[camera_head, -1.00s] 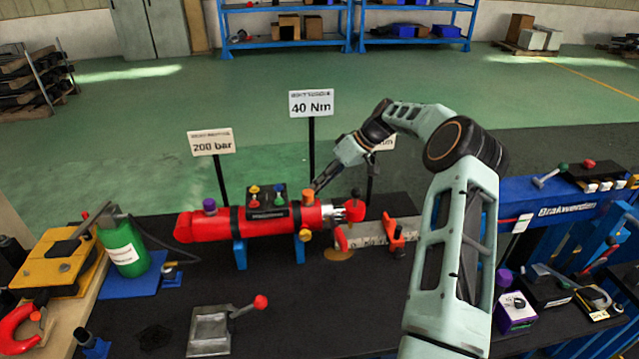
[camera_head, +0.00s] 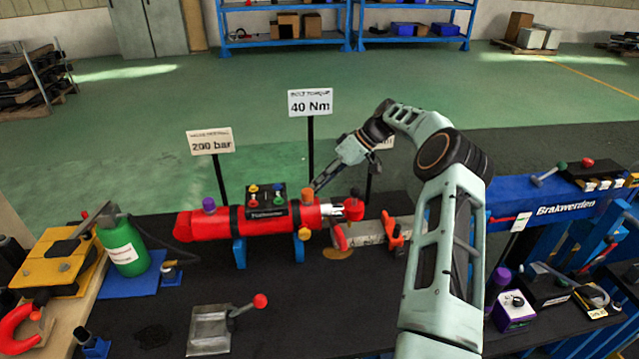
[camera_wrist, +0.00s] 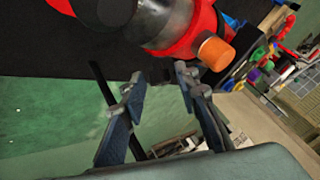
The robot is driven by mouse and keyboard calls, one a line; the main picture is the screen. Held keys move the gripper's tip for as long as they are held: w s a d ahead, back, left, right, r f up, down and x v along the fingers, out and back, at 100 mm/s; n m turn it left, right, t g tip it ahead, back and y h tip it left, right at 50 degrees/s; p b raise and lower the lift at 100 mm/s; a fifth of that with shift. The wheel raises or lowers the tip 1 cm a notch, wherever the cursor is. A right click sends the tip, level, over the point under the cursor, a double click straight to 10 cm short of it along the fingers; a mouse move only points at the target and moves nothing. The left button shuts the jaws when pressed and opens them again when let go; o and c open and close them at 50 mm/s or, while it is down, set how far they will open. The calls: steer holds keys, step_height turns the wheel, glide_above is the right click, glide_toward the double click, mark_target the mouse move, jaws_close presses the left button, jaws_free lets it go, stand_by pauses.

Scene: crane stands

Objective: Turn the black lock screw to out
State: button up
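The black lock screw (camera_head: 355,191) appears as a small dark knob on top of the red right end of the red cylinder (camera_head: 270,225). My gripper (camera_wrist: 158,82) is open and empty in the wrist view, with its two fingers apart. In the head view it hangs above and behind the cylinder's right part, close to the orange cap (camera_head: 307,195). The wrist view shows the orange cap (camera_wrist: 216,52) just beyond the right fingertip. A large dark rounded part at that view's upper left edge is cut off, and I cannot tell whether it is the screw.
Signs reading 200 bar (camera_head: 210,142) and 40 Nm (camera_head: 310,102) stand on posts behind the cylinder. A green bottle (camera_head: 122,250) stands left. A grey plate with a red-knobbed lever (camera_head: 210,330) lies in front. The dark bench top between is mostly clear.

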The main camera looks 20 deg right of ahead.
steer(key=shift+o, duration=0.4)
steer(key=shift+r, duration=0.1)
steer(key=v, duration=1.2)
